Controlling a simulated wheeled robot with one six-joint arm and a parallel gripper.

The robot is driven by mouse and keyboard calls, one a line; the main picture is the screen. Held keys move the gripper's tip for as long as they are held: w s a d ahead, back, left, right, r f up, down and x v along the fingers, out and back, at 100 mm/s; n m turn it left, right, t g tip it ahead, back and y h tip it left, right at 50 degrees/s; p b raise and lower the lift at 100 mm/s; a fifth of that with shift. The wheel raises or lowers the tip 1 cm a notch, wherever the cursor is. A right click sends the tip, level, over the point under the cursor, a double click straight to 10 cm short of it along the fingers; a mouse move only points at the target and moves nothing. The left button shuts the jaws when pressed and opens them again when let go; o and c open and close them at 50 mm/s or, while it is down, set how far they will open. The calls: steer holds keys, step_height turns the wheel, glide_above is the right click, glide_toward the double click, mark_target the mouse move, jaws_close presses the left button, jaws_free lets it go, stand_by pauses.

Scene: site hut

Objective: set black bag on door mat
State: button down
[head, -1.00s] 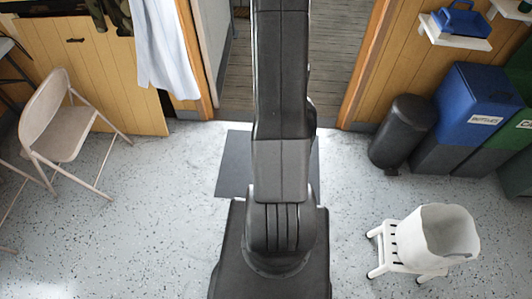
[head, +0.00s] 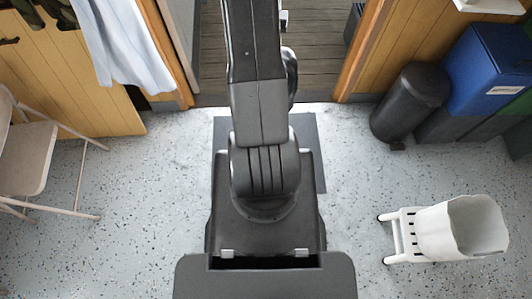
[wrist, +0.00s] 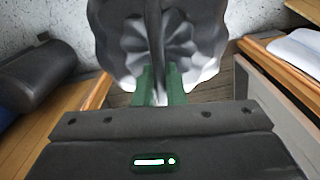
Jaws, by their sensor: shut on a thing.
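The black bag (wrist: 125,42) fills the top middle of the wrist view, dark and folded, gathered towards my gripper. My gripper (wrist: 161,88) has green fingers shut on the bag's gathered end. In the head view my arm hides the bag and gripper. The door mat (head: 308,150) is a dark grey rectangle on the floor before the doorway. My base and arm cover much of it; its right edge and a bit of its left show.
A black pedal bin (head: 410,105) and a blue bin (head: 485,70) stand right of the doorway. A folding chair (head: 30,160) is at left. Speckled floor is clear on both sides of the mat.

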steer(key=s+d+f+m+b, duration=0.1)
steer(key=d+f+b, duration=0.1)
steer(key=f+b, duration=0.3)
steer(key=s+d+f+m+b, duration=0.1)
steer(key=f+b, duration=0.4)
steer(key=f, duration=0.5)
steer(key=s+d+f+m+b, duration=0.1)
steer(key=d+f+m+b, duration=0.2)
steer(key=f+b, duration=0.2)
step_height(320, 180, down, 3)
steer(key=shift+r+b, duration=0.15)
steer(key=shift+b, duration=0.15)
steer(key=s+d+f+m+b, duration=0.2)
steer(key=f+b, duration=0.5)
steer(key=f, duration=0.4)
steer(key=s+d+f+m+b, duration=0.1)
steer(key=s+f+m+b, duration=0.1)
steer(key=f+b, duration=0.5)
steer(key=s+d+f+m+b, duration=0.1)
steer(key=f+b, duration=0.6)
steer(key=f, duration=0.8)
steer(key=shift+s+d+m, duration=0.4)
steer(key=shift+d+m, duration=0.4)
steer(key=shift+m, duration=0.1)
steer(key=shift+f+b, duration=0.1)
steer(key=shift+b, duration=0.25)
steer(key=shift+f, duration=0.15)
steer(key=c, duration=1.5)
jaws_free()
